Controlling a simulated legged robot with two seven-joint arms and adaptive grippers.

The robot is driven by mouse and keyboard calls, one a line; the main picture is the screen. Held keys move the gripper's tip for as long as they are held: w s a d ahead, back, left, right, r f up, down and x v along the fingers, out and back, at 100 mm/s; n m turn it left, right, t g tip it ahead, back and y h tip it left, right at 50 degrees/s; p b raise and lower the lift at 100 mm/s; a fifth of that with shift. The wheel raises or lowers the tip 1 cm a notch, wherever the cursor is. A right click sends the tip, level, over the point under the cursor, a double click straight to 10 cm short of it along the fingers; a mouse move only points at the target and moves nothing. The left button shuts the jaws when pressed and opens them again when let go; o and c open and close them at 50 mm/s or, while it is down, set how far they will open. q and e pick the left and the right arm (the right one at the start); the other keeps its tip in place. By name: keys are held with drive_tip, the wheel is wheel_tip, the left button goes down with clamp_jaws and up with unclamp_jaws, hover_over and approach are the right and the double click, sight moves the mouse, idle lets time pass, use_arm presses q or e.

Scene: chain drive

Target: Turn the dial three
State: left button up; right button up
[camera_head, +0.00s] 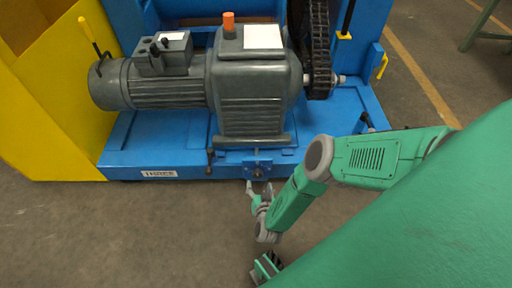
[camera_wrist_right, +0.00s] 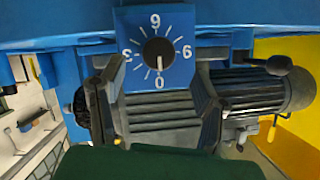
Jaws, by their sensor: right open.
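The dial is a dark round knob (camera_wrist_right: 158,53) on a blue plate (camera_wrist_right: 128,20) with white ticks and the numbers 0, 3, 6 and 9. In the right wrist view 0 is at the bottom, 3 at the left, and the knob's white mark points down at 0. In the head view the dial plate (camera_head: 257,169) is on the front of the blue base below the motor. My right gripper (camera_head: 260,187) is open just in front of it. In the wrist view its fingers stand apart on either side below the knob, not closed on it. My left gripper is not recognisable.
A grey motor and gearbox (camera_head: 250,95) with an orange cap stand on the blue base (camera_head: 130,145), with a chain (camera_head: 319,50) on the right. A label reading THREE (camera_head: 159,174) is on the base front. A yellow panel (camera_head: 50,120) is at the left. The front floor is clear.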

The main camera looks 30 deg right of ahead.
sight(257, 177)
drive_tip(key=b+x, duration=0.2)
drive_tip(key=x, duration=0.4)
drive_tip(key=shift+s+f, duration=0.1)
drive_tip(key=shift+w+d+f+b, duration=0.1)
drive_tip(key=shift+w+d+b, duration=0.2)
drive_tip(key=shift+w+b, duration=0.15)
drive_tip(key=shift+a, duration=0.1)
drive_tip(key=c, duration=1.1)
